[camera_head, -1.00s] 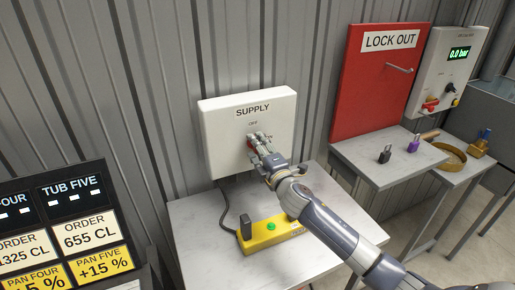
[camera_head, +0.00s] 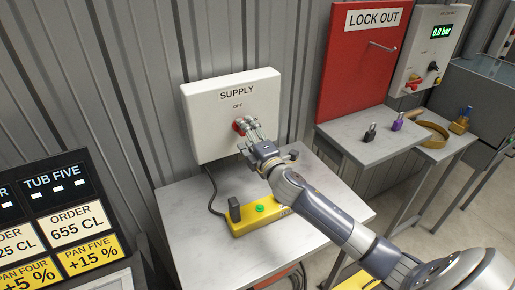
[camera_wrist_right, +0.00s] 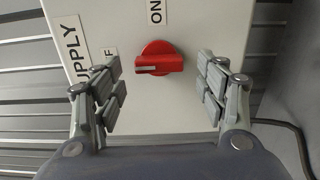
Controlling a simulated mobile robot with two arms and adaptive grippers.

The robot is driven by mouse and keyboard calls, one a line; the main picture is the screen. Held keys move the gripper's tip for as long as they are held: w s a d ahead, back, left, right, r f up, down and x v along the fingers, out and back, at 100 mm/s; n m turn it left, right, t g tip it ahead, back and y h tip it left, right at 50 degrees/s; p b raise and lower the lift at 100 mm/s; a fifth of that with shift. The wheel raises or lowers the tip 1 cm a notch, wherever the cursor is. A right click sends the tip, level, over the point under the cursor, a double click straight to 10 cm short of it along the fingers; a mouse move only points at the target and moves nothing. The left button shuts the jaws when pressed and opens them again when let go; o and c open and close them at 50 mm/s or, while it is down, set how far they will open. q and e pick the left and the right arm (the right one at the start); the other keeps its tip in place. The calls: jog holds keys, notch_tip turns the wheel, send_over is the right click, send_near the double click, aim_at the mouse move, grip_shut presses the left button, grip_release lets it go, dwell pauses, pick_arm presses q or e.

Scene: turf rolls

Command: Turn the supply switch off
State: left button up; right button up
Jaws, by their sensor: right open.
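The supply switch is a red knob (camera_head: 237,127) on the white box marked SUPPLY (camera_head: 213,115). In the right wrist view, the knob (camera_wrist_right: 159,60) sits between the spread fingers of my right gripper (camera_wrist_right: 162,88), with clear space on both sides. Its white pointer line points left there, toward the partly hidden OFF label (camera_wrist_right: 110,48); the ON label (camera_wrist_right: 155,12) is at the top. In the head view, my open right gripper (camera_head: 249,126) is in front of the knob and partly covers it. My left gripper is not in view.
A table (camera_head: 185,225) below holds a yellow box (camera_head: 240,224) with a green button. An order display (camera_head: 50,235) is at lower left.

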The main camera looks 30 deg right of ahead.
jog(key=s, duration=0.9)
jog(key=shift+s+a, duration=0.2)
jog(key=shift+s, duration=0.05)
